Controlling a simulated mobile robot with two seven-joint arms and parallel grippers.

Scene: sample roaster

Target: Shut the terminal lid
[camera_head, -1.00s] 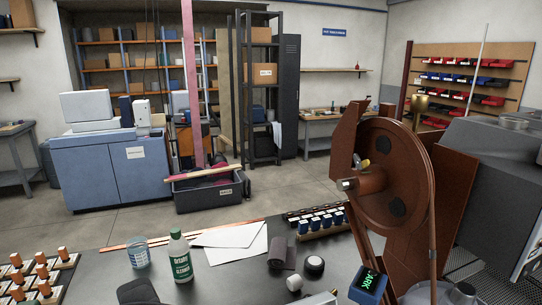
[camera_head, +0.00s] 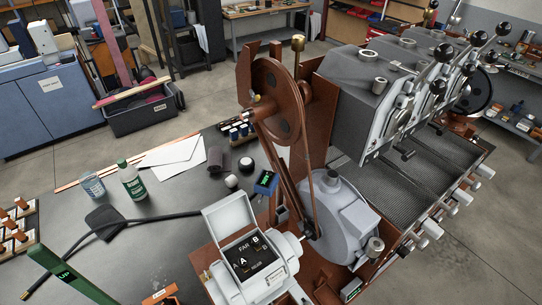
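The terminal box (camera_head: 240,283) is a pale grey housing near the bottom centre of the head view. Its lid (camera_head: 229,215) stands open, tilted up at the far-left side of the box. Inside is a dark panel (camera_head: 250,252) marked FAR, NEAR, A and B, with small brass-coloured parts. The box sits against a pale grey cylindrical body, likely a motor. Neither of my grippers shows in this view.
A brown wheel with a belt (camera_head: 280,100) rises behind the box, and a grey blower housing (camera_head: 343,215) stands to its right. A black cable runs left to a dark flat piece (camera_head: 104,222). A green UP-marked bar (camera_head: 70,275) crosses the lower left. A green bottle (camera_head: 131,180) stands farther back.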

